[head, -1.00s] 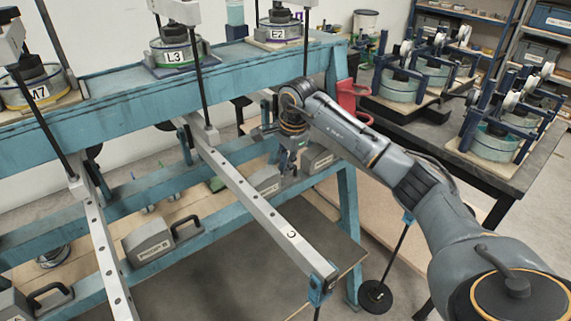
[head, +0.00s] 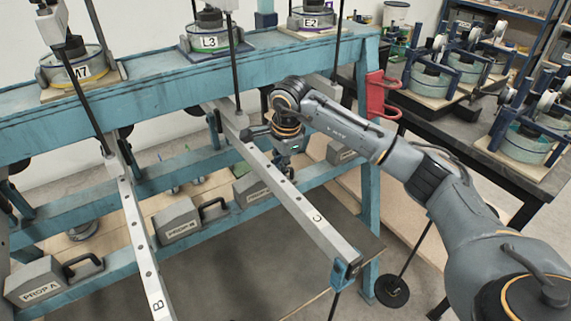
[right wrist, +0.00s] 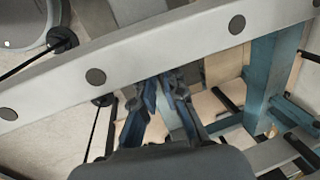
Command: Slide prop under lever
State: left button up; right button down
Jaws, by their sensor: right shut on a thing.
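Lever C (head: 300,205) is a long pale bar with holes, sloping toward the front right; a bar with holes also crosses the right wrist view (right wrist: 165,52). A grey prop block (head: 248,188) sits on the blue frame's lower rail, partly hidden behind lever C. My right gripper (head: 292,148) points down just to the right of lever C. Its fingers (right wrist: 165,88) are close together in the right wrist view and appear shut on this prop's handle, though the grip is mostly hidden. My left gripper is not in view.
Lever B (head: 142,240), Prop B (head: 178,220) and Prop A (head: 45,282) are on the left. Another prop (head: 340,151) stands to the right of my gripper. Hanging rods and the blue top beam (head: 150,95) are close by. A dark bench (head: 480,150) stands right.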

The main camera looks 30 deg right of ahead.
jog(key=c, duration=1.5)
grip_release()
jog(key=shift+s+a+f, duration=0.1)
jog(key=shift+a, duration=0.25)
jog(key=shift+o, duration=0.5)
jog(key=shift+d, duration=0.1)
notch_tip(320, 180, up, 12)
jog(key=s, duration=0.2)
jog(key=shift+s+f, duration=0.15)
jog(key=shift+f, duration=0.05)
